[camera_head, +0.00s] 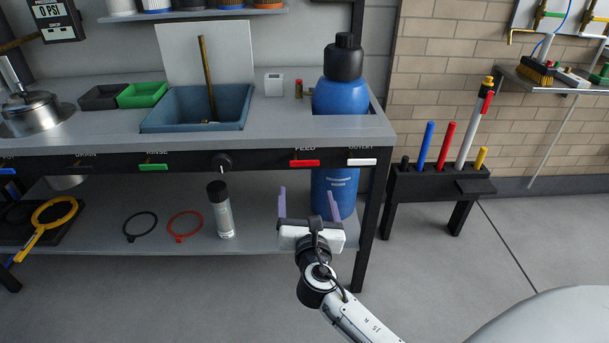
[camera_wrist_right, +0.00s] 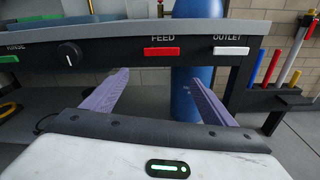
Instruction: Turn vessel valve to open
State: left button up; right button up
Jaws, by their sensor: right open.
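The blue vessel (camera_head: 341,97) with a black cap stands in a cut-out at the bench's right end; its lower part shows in the right wrist view (camera_wrist_right: 192,100). A small brass fitting with a red part (camera_head: 299,89) is just left of it. On the bench's front rail are a red FEED handle (camera_head: 304,163), a white OUTLET handle (camera_head: 362,162) and a black round knob (camera_head: 222,162). I cannot tell which of these is the vessel valve. My right gripper (camera_head: 308,203) is open and empty, below and in front of the FEED handle, touching nothing. My left gripper is out of view.
A blue basin (camera_head: 197,108) and green tray (camera_head: 143,95) sit on the bench. A clear black-capped cylinder (camera_head: 220,210) and a red ring (camera_head: 185,226) are on the lower shelf. A tool rack (camera_head: 440,182) stands to the right. The floor in front is clear.

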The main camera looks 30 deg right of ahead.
aim_at(305, 164)
jog(key=shift+n+h, duration=0.5)
jog(key=shift+n, duration=0.3)
jog(key=x, duration=0.4)
jog(key=r+b+x, duration=0.1)
jog(key=x, duration=0.2)
jog(key=r+b+x, duration=0.1)
jog(key=x, duration=0.3)
jog(key=shift+w+r, duration=0.2)
jog(key=shift+w, duration=0.2)
jog(key=c, duration=1)
